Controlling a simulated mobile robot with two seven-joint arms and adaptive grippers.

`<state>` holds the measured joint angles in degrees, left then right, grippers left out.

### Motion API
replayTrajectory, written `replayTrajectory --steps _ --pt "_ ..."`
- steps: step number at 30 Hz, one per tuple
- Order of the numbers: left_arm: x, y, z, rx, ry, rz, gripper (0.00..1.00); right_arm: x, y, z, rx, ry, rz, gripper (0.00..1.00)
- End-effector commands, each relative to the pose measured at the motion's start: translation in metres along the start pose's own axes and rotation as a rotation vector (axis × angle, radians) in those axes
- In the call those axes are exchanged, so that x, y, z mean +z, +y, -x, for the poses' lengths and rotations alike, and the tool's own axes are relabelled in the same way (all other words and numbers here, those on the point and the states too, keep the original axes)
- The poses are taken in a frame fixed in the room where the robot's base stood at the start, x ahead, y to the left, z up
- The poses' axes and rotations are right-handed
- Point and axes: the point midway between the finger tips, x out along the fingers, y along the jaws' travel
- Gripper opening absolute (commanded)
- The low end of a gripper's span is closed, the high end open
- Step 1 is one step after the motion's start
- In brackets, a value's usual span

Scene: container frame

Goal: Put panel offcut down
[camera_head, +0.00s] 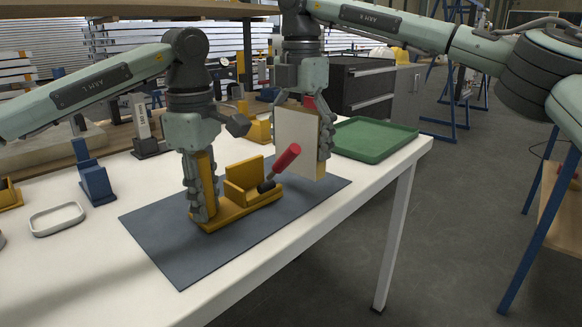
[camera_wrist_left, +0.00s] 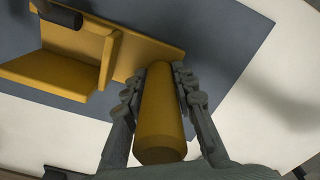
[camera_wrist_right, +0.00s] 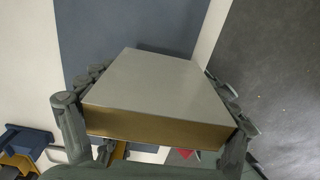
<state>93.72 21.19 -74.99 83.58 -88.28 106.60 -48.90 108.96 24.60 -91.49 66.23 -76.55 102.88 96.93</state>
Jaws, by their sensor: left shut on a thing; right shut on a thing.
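The panel offcut (camera_head: 297,140) is a pale board with a tan edge. My right gripper (camera_head: 322,135) is shut on it and holds it upright over the right end of the dark mat. In the right wrist view the offcut (camera_wrist_right: 160,88) lies between both fingers; I cannot tell whether its lower edge touches the mat. My left gripper (camera_head: 203,190) is shut on the upright yellow post of a yellow fixture (camera_head: 243,203) standing on the mat. In the left wrist view the post (camera_wrist_left: 160,115) is between the fingers. A red-handled tool (camera_head: 287,158) leans from the fixture.
The dark mat (camera_head: 180,255) lies on a white table (camera_head: 300,230). A green tray (camera_head: 375,138) stands empty at the right end. A blue stand (camera_head: 95,180) and a white oval ring (camera_head: 57,218) are at left. The mat's front is clear.

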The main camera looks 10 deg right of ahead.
Motion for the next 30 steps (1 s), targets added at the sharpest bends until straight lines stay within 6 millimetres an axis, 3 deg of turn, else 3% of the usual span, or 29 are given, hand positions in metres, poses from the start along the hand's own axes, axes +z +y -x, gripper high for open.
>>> replayTrajectory --steps 12,22,23,26,30 --pt "0.000 0.000 0.000 0.001 0.000 0.000 0.00 0.000 0.000 -0.042 0.003 -0.001 -0.001 0.48" --pt "0.000 0.000 0.000 0.001 0.000 0.000 0.00 0.000 0.000 -0.046 0.002 0.000 -0.001 0.48" --pt "0.000 0.000 0.000 0.001 0.000 0.000 0.00 0.001 0.000 -0.046 0.002 0.000 -0.002 0.87" --pt "0.000 0.000 0.000 0.001 0.000 0.000 0.00 0.001 0.000 -0.046 0.002 0.000 -0.002 0.99" --pt "0.000 0.000 0.000 0.001 0.000 0.000 0.00 0.001 0.000 -0.046 0.002 0.000 -0.002 1.00"
